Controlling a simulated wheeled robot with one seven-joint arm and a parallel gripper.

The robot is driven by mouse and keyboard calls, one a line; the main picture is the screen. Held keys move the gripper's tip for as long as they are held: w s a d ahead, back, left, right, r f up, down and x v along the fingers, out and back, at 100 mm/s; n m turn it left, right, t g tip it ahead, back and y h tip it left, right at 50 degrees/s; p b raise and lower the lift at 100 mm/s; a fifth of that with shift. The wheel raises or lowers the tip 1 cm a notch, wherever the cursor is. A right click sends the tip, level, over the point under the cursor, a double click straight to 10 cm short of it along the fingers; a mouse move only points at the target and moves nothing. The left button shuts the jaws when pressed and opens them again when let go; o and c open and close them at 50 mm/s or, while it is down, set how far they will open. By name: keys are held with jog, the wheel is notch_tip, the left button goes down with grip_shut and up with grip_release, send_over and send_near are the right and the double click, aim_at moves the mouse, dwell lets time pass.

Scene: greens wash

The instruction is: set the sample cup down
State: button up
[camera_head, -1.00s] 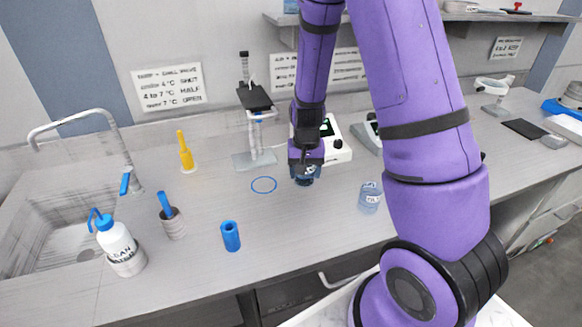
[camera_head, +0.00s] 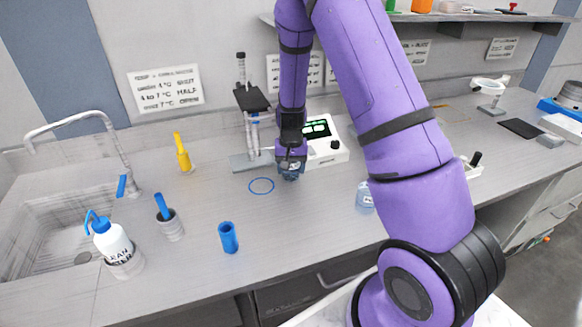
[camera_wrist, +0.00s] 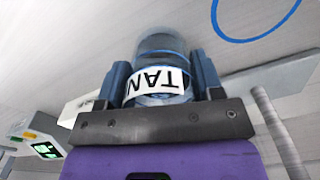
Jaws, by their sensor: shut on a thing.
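My gripper (camera_head: 290,170) is shut on the sample cup, a small blue translucent cup (camera_wrist: 157,60) with a white label reading "TAN" in the wrist view. The cup sits between the two dark blue fingers. In the head view the gripper hides most of it. The gripper is low over the grey bench, just right of a blue ring outline (camera_head: 261,186). The ring also shows at the top right of the wrist view (camera_wrist: 262,38), apart from the cup. I cannot tell whether the cup touches the bench.
A stand with a dark plate (camera_head: 252,100) and a white instrument with a green display (camera_head: 325,145) stand behind the gripper. A clear labelled cup (camera_head: 365,198) is to the right, partly behind my arm. A blue cylinder (camera_head: 228,238) and a wash bottle (camera_head: 111,238) stand at left.

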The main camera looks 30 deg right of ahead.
jog(key=o, duration=0.5)
jog(key=shift+f, duration=0.1)
jog(key=o, duration=0.5)
